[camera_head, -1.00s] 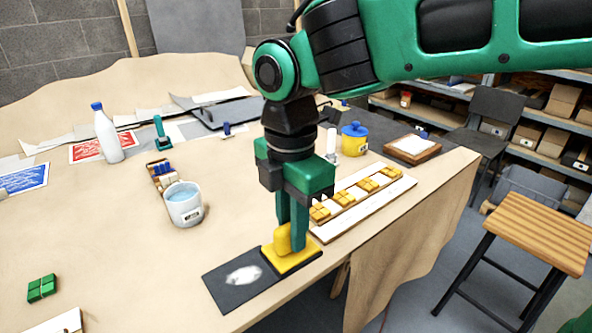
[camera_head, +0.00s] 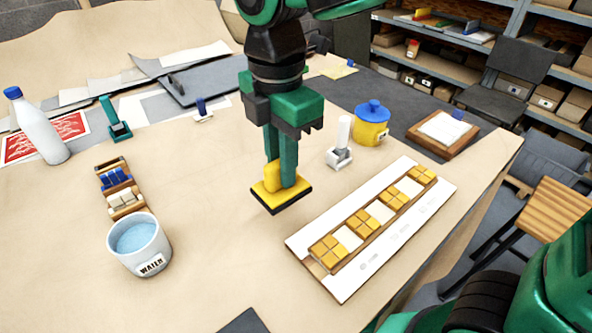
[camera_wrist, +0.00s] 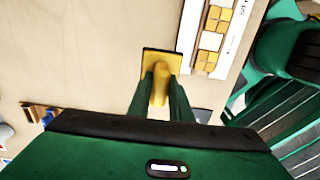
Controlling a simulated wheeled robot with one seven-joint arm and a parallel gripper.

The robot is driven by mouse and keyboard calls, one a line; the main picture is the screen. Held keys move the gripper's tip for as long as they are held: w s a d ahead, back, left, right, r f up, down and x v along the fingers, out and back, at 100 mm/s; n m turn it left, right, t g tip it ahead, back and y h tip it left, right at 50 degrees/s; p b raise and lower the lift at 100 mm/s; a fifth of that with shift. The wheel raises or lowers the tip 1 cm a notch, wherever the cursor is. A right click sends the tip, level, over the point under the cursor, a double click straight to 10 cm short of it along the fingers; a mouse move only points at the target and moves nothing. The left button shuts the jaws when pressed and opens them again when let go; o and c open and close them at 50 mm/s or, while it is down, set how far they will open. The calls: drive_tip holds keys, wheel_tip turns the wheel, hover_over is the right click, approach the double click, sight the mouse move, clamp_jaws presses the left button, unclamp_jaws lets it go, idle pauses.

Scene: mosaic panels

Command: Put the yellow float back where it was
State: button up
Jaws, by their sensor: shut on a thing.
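The yellow float (camera_head: 277,192) has a flat yellow plate with a dark underside and an upright yellow grip. My gripper (camera_head: 280,180) is shut on that grip, and the float hangs level over bare table; its exact height is hard to tell. In the wrist view the yellow float (camera_wrist: 160,72) shows between my two green fingers (camera_wrist: 160,92), close to the white board with the tiles. A dark mat (camera_head: 244,322) is only partly visible at the bottom edge of the head view.
A white board (camera_head: 346,290) with yellow and white tiles lies to the right. A white-handled tool (camera_head: 341,150) and yellow pot (camera_head: 371,125) stand behind. A water cup (camera_head: 139,250) and tile box (camera_head: 120,190) are left. The table's middle front is clear.

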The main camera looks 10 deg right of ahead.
drive_tip(key=shift+w+d+f, duration=0.65)
drive_tip(key=shift+w+f, duration=1.2)
drive_tip(key=shift+w+d+f, duration=0.7)
drive_tip(key=shift+w+f, duration=1.1)
drive_tip(key=shift+w, duration=0.05)
drive_tip(key=shift+w+d+f, duration=0.65)
drive_tip(key=shift+w+f, duration=1.2)
drive_tip(key=shift+f, duration=0.1)
drive_tip(key=o, duration=0.9)
wheel_tip(320, 180, up, 12)
drive_tip(key=shift+r, duration=0.15)
